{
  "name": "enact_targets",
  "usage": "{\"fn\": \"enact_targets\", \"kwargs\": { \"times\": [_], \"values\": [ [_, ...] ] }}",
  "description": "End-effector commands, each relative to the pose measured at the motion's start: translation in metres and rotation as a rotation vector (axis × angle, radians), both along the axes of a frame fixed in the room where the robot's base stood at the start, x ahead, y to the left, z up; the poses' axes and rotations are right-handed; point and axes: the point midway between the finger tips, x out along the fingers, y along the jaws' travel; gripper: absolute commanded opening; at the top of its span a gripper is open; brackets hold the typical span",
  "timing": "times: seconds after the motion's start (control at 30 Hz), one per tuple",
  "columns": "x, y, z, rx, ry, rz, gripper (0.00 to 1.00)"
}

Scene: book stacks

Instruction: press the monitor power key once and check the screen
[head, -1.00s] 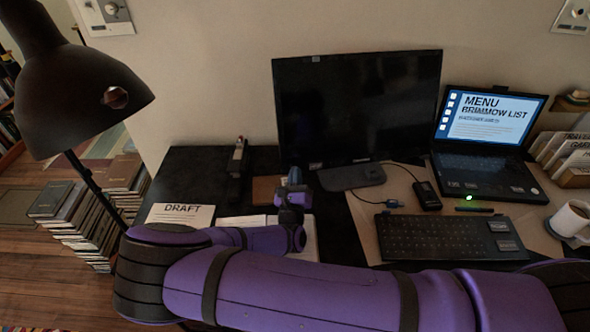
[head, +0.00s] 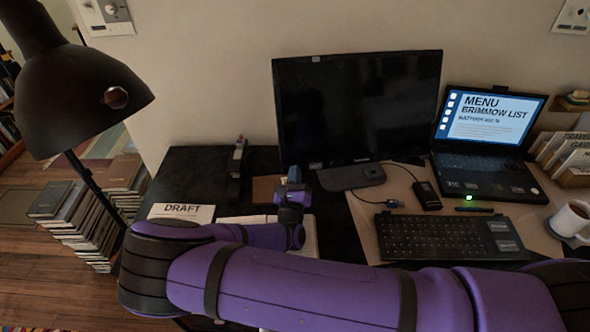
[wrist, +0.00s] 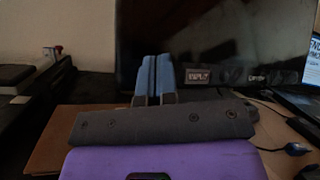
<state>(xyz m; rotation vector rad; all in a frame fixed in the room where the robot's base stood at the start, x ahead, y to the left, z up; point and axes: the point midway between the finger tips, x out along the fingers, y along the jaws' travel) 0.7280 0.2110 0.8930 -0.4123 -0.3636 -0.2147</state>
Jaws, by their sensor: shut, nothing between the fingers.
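The monitor (head: 360,105) stands on the desk with a black screen. In the wrist view its lower bezel carries a label reading INPUT (wrist: 197,76) and another, blurred label (wrist: 257,76) to the right. I cannot make out a power key; my fingers cover the bezel left of INPUT. My gripper (head: 294,174) is at the monitor's lower left edge. In the wrist view its two blue fingers (wrist: 152,72) are together and empty, pointing at the bezel. I cannot tell whether they touch it.
A lit laptop (head: 490,118) showing MENU BRIMMOW LIST stands right of the monitor. A keyboard (head: 445,237), a small black box (head: 427,195) with a cable and a mug (head: 571,217) are on the desk. A lamp (head: 75,90) stands at left. A DRAFT paper (head: 181,212) lies near my arm.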

Motion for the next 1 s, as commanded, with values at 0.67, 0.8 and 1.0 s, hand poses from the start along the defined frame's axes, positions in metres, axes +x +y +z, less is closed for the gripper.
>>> {"fn": "enact_targets", "kwargs": {
  "times": [0.67, 0.8, 1.0],
  "values": [
    [-0.004, 0.000, 0.001, 0.000, 0.000, 0.000, 0.00],
    [-0.008, -0.001, 0.003, 0.000, 0.001, 0.000, 0.00],
    [-0.009, -0.002, 0.003, 0.000, 0.000, 0.000, 0.00]
  ]
}}
